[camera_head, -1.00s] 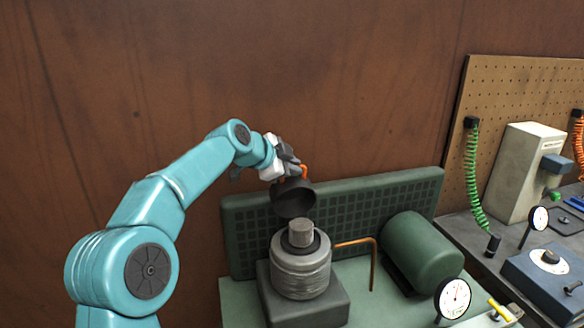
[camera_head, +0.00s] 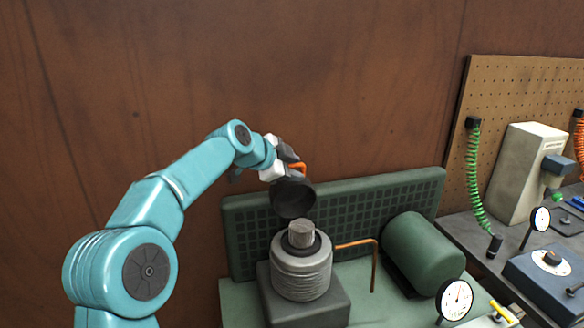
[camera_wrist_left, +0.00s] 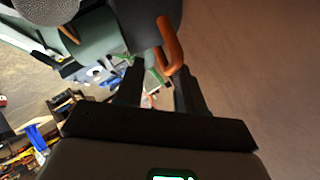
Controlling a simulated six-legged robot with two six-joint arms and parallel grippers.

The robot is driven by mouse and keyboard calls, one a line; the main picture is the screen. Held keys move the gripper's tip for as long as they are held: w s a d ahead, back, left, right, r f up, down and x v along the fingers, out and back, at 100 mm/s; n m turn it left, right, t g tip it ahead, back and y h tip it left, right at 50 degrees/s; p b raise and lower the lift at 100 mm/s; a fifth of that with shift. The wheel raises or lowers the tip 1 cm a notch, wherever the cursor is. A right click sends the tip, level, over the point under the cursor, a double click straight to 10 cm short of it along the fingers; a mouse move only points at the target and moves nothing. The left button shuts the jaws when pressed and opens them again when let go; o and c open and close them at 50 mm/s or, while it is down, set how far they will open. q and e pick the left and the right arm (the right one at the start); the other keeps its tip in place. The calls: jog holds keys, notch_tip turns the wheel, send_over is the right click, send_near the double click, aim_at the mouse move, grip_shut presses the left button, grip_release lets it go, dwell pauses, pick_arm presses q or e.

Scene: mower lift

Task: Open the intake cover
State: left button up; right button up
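The intake cover (camera_head: 293,199) is a dark round cap. It stands tilted up above the grey ribbed cylinder (camera_head: 301,270), whose lighter top stub (camera_head: 301,234) is exposed. An orange handle (camera_head: 299,167) rises from the cover's upper side; it also shows in the left wrist view (camera_wrist_left: 172,48). My left gripper (camera_head: 291,160) is at the handle, above the cover. In the wrist view its two dark fingers are apart, with the handle by the tips, nearer the right finger. I cannot tell whether they touch it. My right gripper is out of view.
A green ribbed panel (camera_head: 408,190) stands behind the cylinder. A thin copper pipe (camera_head: 374,265) and a green tank (camera_head: 423,252) are to its right. A dial gauge (camera_head: 455,299) stands at the front right. The space above the panel is clear up to the brown wall.

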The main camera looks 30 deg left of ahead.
pick_arm(q)
jog(key=shift+a, duration=0.1)
jog(key=shift+s+a+r, duration=0.1)
jog(key=shift+s+r, duration=0.15)
jog(key=shift+s, duration=0.1)
jog(key=b+v, duration=0.3)
jog(key=v, duration=1.2)
jog(key=shift+s, duration=0.35)
jog(key=shift+w, duration=0.1)
